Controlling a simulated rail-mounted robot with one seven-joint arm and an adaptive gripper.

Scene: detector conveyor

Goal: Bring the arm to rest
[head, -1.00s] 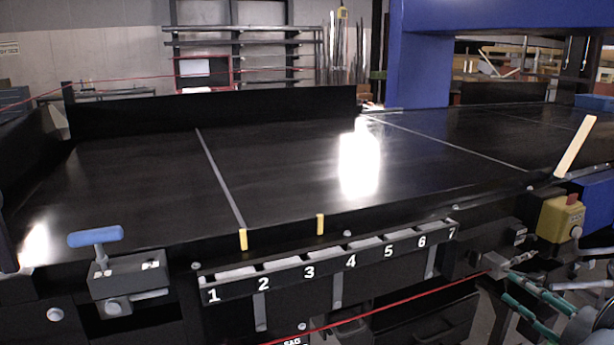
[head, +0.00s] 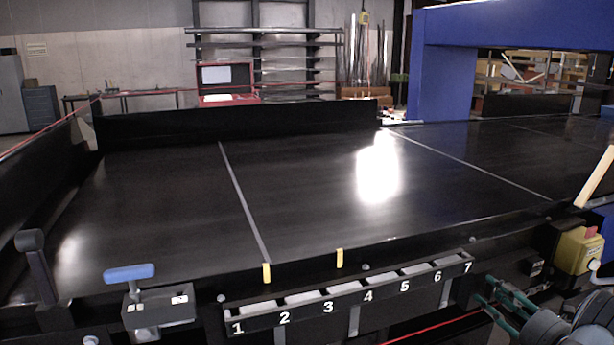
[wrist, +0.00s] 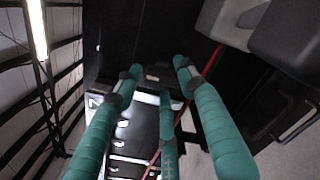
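My gripper (head: 487,289) is at the lower right of the head view, partly cut off by the picture edge. It is in front of the conveyor's near side, close to the slot marked 7. In the wrist view its teal fingers (wrist: 158,84) are spread apart with nothing between them. The numbered slot rack (head: 350,305), marked 1 to 7, runs along the conveyor's front. Part of the rack (wrist: 125,135) also shows beyond the fingers in the wrist view. I cannot tell the exact gap between fingers and rack.
The black conveyor belt (head: 310,200) fills the middle, with a blue gantry (head: 440,75) at the back right. A yellow box (head: 578,250) is right of my gripper. A blue-handled lever (head: 130,272) is at front left. A red cord (wrist: 209,62) passes near the fingers.

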